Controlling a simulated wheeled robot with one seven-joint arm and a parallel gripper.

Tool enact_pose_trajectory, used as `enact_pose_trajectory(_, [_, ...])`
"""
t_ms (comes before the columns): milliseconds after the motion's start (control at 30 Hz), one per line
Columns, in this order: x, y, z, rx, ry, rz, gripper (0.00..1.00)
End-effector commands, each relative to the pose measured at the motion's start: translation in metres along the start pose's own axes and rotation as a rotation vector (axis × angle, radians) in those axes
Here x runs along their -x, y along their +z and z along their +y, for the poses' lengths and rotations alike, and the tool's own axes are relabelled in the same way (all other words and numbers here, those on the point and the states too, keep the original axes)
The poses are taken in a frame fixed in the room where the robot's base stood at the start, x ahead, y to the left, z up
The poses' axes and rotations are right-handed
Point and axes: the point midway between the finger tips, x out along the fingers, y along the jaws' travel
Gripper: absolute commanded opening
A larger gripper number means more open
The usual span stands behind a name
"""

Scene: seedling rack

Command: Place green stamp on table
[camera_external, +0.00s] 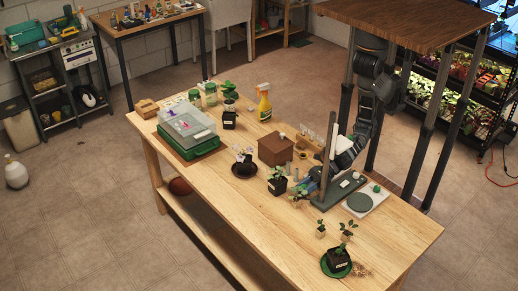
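The long wooden table (240,215) stands in the middle of the view and holds many small items. I cannot pick out the green stamp for sure. A small green round piece (377,188) shows by the grey-and-white scale-like device (361,203) on the right, but it is too small to identify. My dark arm comes down from behind the high brown tabletop to the table's right part. Its lower end is near a dark green base with an upright post (331,150). My gripper's fingers are hidden or too small there, so its state and any held thing do not show.
A clear green-based propagator box (187,128) stands at the left end. A brown wooden box (275,149), a yellow spray bottle (264,103) and several potted seedlings (277,186) crowd the middle. The front right table surface is partly bare. A high brown tabletop (410,22) stands behind.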

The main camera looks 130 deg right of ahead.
Motion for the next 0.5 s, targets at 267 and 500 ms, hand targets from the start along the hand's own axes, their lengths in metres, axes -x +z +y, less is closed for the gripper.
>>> enact_pose_trajectory(267, [0.0001,0.0002,-0.0001,0.0,0.0,0.0,0.59])
enact_pose_trajectory(500, [0.009,0.0014,0.0005,0.001,0.001,0.001,0.59])
